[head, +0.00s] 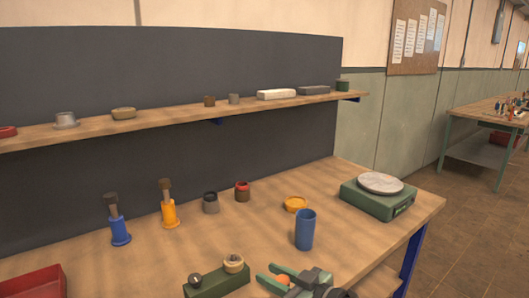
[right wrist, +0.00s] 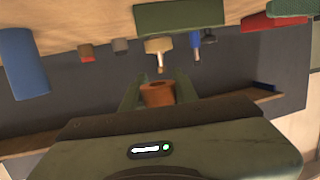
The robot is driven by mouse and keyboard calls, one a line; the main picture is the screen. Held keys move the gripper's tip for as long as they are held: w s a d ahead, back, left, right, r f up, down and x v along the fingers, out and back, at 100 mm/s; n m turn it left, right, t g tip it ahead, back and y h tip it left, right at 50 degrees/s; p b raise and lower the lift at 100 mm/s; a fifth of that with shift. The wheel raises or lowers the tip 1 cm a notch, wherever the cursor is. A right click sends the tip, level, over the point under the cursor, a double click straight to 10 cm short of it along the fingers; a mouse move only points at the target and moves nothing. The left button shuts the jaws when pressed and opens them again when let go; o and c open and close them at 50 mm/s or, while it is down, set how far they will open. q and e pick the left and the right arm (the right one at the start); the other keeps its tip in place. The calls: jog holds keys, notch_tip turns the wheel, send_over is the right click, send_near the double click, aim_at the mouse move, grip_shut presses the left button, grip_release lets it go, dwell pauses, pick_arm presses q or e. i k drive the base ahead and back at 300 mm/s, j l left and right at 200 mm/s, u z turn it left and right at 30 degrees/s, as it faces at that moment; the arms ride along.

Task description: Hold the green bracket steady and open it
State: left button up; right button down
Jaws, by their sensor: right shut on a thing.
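The green bracket (head: 214,284) is a block at the bottom middle of the head view, on the bench. A round cream piece (head: 233,264) and a grey knob (head: 195,280) sit on its top. In the right wrist view, which is upside down, the bracket (right wrist: 180,17) is at the top and the cream piece (right wrist: 155,46) hangs beneath it. My right gripper (head: 277,279) is just right of the bracket, apart from it. Its green fingers are shut on a small orange-brown piece (right wrist: 158,95) with a hole. My left gripper is not in view.
A blue cup (head: 305,230), orange dish (head: 295,204) and green scale (head: 377,199) stand behind and right of my gripper. Blue (head: 120,232) and yellow (head: 168,214) holders stand behind left. A red tray (head: 38,282) is front left. A shelf (head: 180,112) crosses above the bench.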

aim_at(217, 283)
jog(key=k+l, duration=0.2)
jog(key=l, duration=0.15)
jog(key=k+l, duration=0.2)
jog(key=l, duration=0.15)
jog(key=k+l, duration=0.25)
jog(key=l, duration=0.1)
